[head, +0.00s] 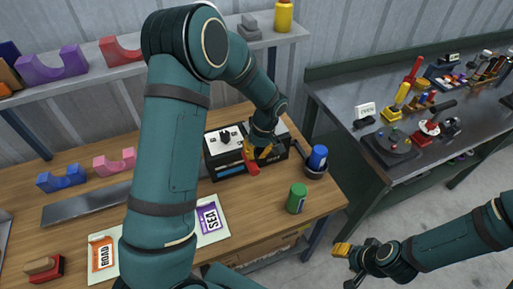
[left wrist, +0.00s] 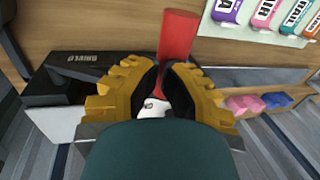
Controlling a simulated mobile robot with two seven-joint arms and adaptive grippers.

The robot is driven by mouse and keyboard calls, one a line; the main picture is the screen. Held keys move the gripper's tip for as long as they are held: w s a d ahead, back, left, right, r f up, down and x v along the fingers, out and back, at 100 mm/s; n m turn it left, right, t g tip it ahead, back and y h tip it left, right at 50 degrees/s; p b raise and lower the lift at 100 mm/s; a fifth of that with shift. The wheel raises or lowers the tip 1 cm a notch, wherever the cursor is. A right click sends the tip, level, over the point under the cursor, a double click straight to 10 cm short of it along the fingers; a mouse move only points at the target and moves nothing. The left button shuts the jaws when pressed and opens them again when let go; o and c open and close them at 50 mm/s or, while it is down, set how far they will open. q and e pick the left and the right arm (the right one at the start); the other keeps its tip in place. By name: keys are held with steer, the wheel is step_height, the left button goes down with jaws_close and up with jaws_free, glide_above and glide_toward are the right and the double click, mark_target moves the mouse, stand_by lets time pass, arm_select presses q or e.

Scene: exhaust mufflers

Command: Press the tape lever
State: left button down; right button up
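The tape machine (head: 228,172) is a black and white box on the wooden bench, with a blue label strip on its front. Its black side, with white lettering, shows in the left wrist view (left wrist: 72,78). The red lever (head: 252,168) sticks out at its front right; it also shows in the left wrist view (left wrist: 178,40). My left gripper (head: 262,152) is right at the lever, its two yellow fingers either side of the lever's near end in the wrist view. The fingertips are close together; contact is unclear. My right gripper (head: 345,266) is open and empty, off the bench's right side.
A green can (head: 297,198) and a blue can (head: 317,158) in a dark bowl stand right of the machine. ROAD (head: 103,258) and SEA (head: 209,217) labels lie at the front. Pink and blue cradles (head: 62,179) stand left. A second bench (head: 345,110) holds tools.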

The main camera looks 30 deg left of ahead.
stand_by(0.3)
arm_select(q)
steer(key=f+t+h+b, duration=0.1)
steer(key=f+b, duration=0.2)
steer(key=b, duration=0.1)
steer(key=s+a+f+t+h+b, duration=0.1)
steer(key=f+b, duration=0.2)
steer(key=f, duration=0.1)
steer(key=s+a+f+t+h+b, duration=0.1)
steer(key=f+b, duration=0.2)
steer(key=b, duration=0.1)
steer(key=shift+s+f+b, duration=0.25)
steer(key=shift+f+b, duration=0.05)
steer(key=shift+f, duration=0.05)
steer(key=shift+w+f+b, duration=0.1)
steer(key=shift+f+b, duration=0.45)
steer(key=shift+f, duration=0.35)
arm_select(e)
step_height(320, 180, down, 13)
steer(key=s, duration=0.2)
steer(key=shift+a+f+g, duration=0.15)
steer(key=shift+a+g, duration=0.2)
steer(key=shift+g, duration=0.05)
